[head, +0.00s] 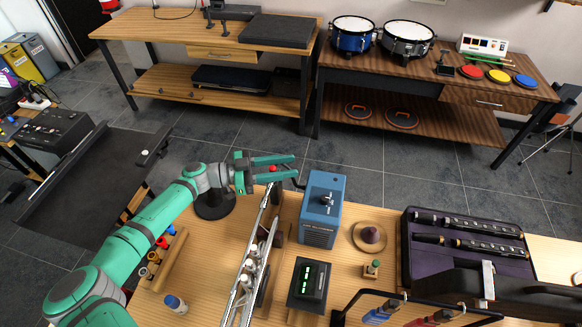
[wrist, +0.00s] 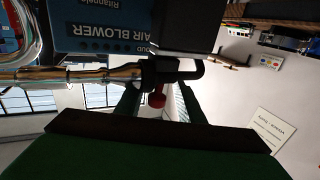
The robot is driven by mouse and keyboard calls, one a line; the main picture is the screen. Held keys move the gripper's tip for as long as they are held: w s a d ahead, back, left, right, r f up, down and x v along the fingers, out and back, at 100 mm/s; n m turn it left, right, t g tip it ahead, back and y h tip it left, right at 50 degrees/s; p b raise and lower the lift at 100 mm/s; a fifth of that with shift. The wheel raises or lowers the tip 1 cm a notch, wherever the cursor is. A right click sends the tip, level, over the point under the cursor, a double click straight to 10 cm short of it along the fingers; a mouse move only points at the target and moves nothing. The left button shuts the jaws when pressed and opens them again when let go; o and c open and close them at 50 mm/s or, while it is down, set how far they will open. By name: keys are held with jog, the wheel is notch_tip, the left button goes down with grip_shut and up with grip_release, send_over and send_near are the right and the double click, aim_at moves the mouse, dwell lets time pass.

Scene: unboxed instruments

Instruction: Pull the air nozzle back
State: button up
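The blue air blower (head: 322,207) stands on the light wooden table, and its lettered side shows upside down in the wrist view (wrist: 98,30). A black bent nozzle (wrist: 192,73) runs from it to the end of a silver flute tube (wrist: 85,74); whether nozzle and tube touch is unclear. A red knob (wrist: 157,100) hangs at the nozzle's end. My gripper (head: 290,167) is open, its green fingers on either side of the red knob, which also shows in the head view (head: 273,168). In the wrist view gaps show between knob and fingers.
A wooden peg rack (head: 170,262), a black meter with green digits (head: 308,283), a round wooden stand (head: 369,236) and a purple instrument case (head: 430,262) stand nearby. Open floor lies beyond.

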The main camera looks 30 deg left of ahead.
jog(key=shift+d, duration=0.15)
jog(key=shift+c, duration=0.7)
grip_shut()
jog(key=shift+w+a+r, duration=0.1)
jog(key=shift+w+a, duration=0.05)
jog(key=shift+w, duration=0.8)
jog(key=shift+w+a+r, duration=0.1)
jog(key=shift+w, duration=0.8)
